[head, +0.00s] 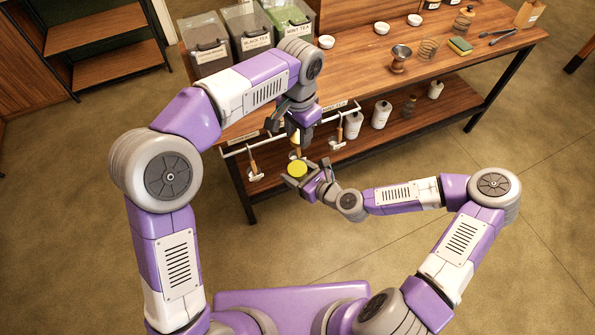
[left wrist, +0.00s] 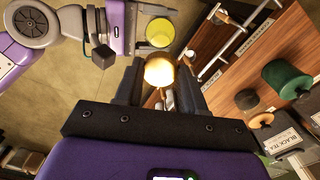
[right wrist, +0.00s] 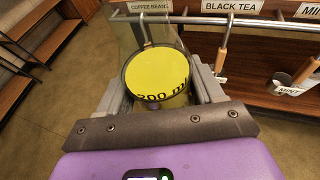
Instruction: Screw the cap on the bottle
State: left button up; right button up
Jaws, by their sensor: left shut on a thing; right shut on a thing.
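My right gripper (head: 309,174) is shut on a yellow round container (head: 297,169). In the right wrist view its flat yellow face (right wrist: 158,76) reads "200 ml", with a yellow side below. My left gripper (head: 300,128) is above and slightly behind, pointing down. It is shut on a small pale yellow, brightly glowing piece (left wrist: 160,70), which also shows in the head view (head: 296,137). The yellow container also shows in the left wrist view (left wrist: 160,32), apart from the glowing piece. I cannot tell from shape alone which is the cap or the bottle.
A wooden table (head: 345,80) stands behind my grippers, with tea bins (head: 205,43), white bowls (head: 381,28) and a metal cup (head: 400,55). A rail with hanging scoops (head: 254,160) runs along its near side. White bottles (head: 381,112) stand on the lower shelf. The front floor is clear.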

aim_at(297, 170)
pick_arm(q)
jog(key=shift+f, duration=2)
jog(key=shift+a, duration=0.1)
jog(key=shift+f, duration=0.9)
jog(key=shift+f, duration=0.55)
